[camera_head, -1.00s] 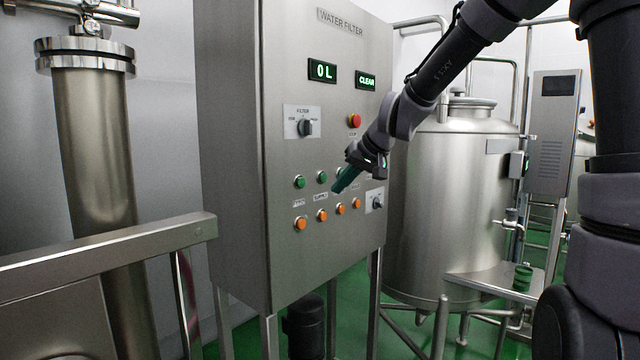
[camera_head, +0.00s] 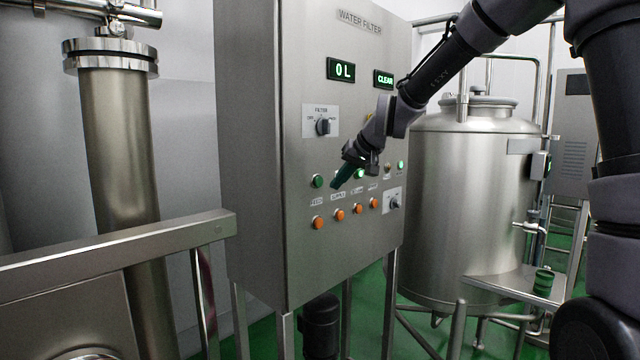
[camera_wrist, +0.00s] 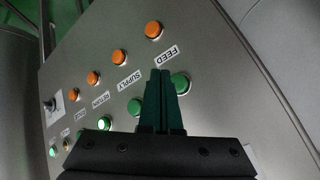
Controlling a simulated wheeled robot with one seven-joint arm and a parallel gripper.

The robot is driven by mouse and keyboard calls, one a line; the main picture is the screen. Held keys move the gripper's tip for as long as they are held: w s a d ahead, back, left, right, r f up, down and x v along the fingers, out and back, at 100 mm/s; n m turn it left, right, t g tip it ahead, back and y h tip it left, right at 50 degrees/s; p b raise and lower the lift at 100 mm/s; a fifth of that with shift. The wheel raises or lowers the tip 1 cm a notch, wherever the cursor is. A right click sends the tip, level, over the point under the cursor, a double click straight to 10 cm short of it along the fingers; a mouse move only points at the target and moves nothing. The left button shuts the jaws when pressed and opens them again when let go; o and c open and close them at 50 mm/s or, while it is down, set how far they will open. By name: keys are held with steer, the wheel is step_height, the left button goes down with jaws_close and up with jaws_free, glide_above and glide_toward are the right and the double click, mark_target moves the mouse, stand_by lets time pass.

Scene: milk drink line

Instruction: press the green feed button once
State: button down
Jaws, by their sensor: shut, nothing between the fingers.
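The green feed button (camera_head: 318,181) is at the left end of the upper button row on the steel control panel, above its label. In the wrist view the green feed button (camera_wrist: 182,83) shows just right of my fingertips, partly covered by them. My gripper (camera_head: 335,186) is shut and empty, its green fingers pointing at the panel just right of the button. In the wrist view my gripper (camera_wrist: 161,73) overlaps the area between the feed and supply buttons. Whether the fingertips touch the panel cannot be told.
The green supply button (camera_wrist: 135,106) is close beside my fingers. Orange buttons (camera_head: 318,222) form the lower row. A filter switch (camera_head: 322,126) sits above, and displays read "0 L" (camera_head: 341,69) and "CLEAR" (camera_head: 383,79). A steel rail (camera_head: 120,243) stands at front left.

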steer(key=shift+w+a, duration=0.75)
steer(key=shift+a, duration=0.15)
steer(key=shift+a, duration=0.15)
stand_by(1.4)
steer(key=shift+w+a, duration=0.2)
steer(key=shift+w, duration=0.05)
steer(key=shift+w+a, duration=0.25)
steer(key=shift+a, duration=0.1)
stand_by(0.7)
steer(key=shift+d, duration=0.15)
steer(key=shift+s+d, duration=0.5)
steer(key=shift+d, duration=0.05)
steer(key=shift+s+d, duration=0.8)
steer(key=shift+d, duration=0.2)
steer(key=shift+s+d, duration=0.75)
steer(key=shift+d, duration=0.2)
